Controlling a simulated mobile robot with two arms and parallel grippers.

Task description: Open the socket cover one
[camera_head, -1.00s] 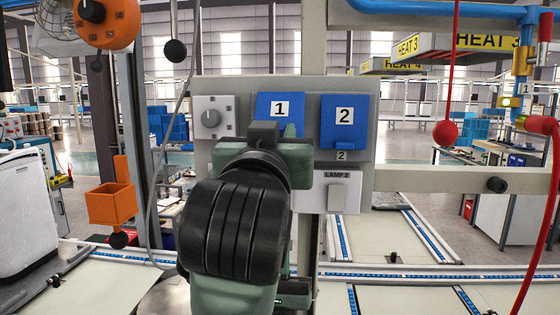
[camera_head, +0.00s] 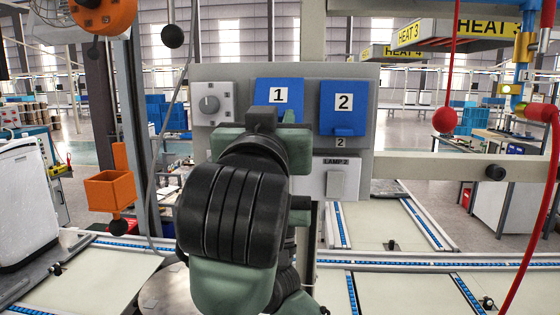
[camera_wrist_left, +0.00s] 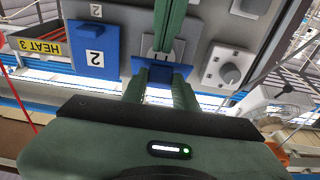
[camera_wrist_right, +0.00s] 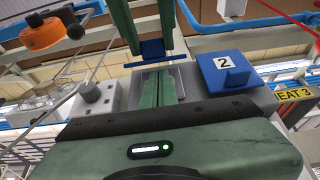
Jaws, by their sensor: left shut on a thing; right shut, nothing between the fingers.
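Socket cover one (camera_head: 278,95) is a blue flap with a white label "1" on the grey panel (camera_head: 377,140). My arm hides its lower part in the head view. My left gripper (camera_wrist_left: 160,76) is shut on the lower edge of cover one, and the blue edge (camera_wrist_left: 161,66) shows between its fingers. In the right wrist view the cover's edge (camera_wrist_right: 151,48) stands out from the panel above a grey socket frame (camera_wrist_right: 178,72). My right gripper (camera_wrist_right: 158,78) is shut and empty, with its fingertips in front of that frame, just below the left fingers.
Blue cover two (camera_head: 343,108) is closed to the right of cover one. A grey knob (camera_head: 209,104) sits to the left, and a lamp 2 switch (camera_head: 335,184) is below right. A red ball (camera_head: 445,120) hangs at the right, and an orange box (camera_head: 110,191) is at the left.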

